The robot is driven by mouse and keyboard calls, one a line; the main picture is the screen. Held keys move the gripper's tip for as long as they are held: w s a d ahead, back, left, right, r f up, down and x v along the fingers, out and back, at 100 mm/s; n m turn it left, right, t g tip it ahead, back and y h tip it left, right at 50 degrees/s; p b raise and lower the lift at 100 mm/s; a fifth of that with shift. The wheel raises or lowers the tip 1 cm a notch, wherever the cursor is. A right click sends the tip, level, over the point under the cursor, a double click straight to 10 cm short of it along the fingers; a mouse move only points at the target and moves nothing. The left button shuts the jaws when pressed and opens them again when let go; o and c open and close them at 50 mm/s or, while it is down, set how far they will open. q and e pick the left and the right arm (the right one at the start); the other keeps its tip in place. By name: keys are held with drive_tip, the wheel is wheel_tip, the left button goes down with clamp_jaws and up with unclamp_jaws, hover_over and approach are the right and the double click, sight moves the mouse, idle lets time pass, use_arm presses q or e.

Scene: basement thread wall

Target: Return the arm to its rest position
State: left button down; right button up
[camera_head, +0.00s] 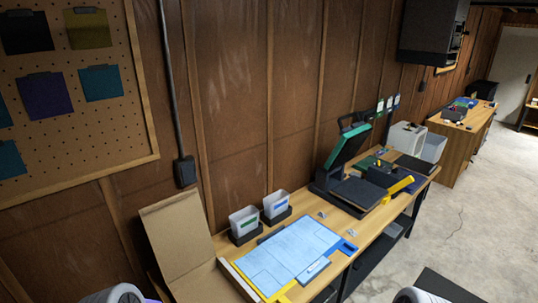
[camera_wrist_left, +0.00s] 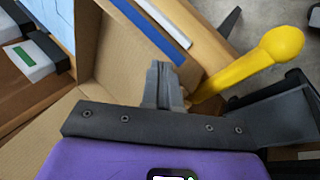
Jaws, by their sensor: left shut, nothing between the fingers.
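My left gripper (camera_wrist_left: 163,84) shows in the left wrist view with its grey fingers together and nothing held between them. Its purple body (camera_wrist_left: 150,158) fills the bottom of that view. The fingers are over an open cardboard box (camera_wrist_left: 112,75); I cannot tell how high above it. In the head view the box (camera_head: 180,235) stands at the near left end of the bench with its lid up. Only a pale rounded part of my left arm (camera_head: 122,293) shows at the bottom left edge there. My right gripper is out of view.
A light blue sheet (camera_head: 285,256) lies on the wooden bench beside the box. Two white bins (camera_head: 244,221) (camera_head: 276,204) stand behind it. A press with a raised green-edged lid (camera_head: 347,149) stands farther along. A yellow round-ended bar (camera_wrist_left: 268,52) is close right of the fingers.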

use_arm(q)
drive_tip(key=s+d+f+m+g+h, duration=0.1)
drive_tip(key=s+d+f+m+g, duration=0.3)
drive_tip(key=s, duration=0.6)
drive_tip(key=s+d+m+g+h, duration=0.1)
drive_tip(key=s+m+g+h, duration=0.1)
drive_tip(key=s+m, duration=0.6)
wheel_tip(320, 180, down, 12)
drive_tip(key=s+n+b, duration=0.1)
drive_tip(key=s+b, duration=0.1)
drive_tip(key=b, duration=1)
drive_tip(key=shift+s+n+t, duration=0.15)
drive_tip(key=shift+n+t, duration=0.15)
drive_tip(key=shift+n, duration=0.1)
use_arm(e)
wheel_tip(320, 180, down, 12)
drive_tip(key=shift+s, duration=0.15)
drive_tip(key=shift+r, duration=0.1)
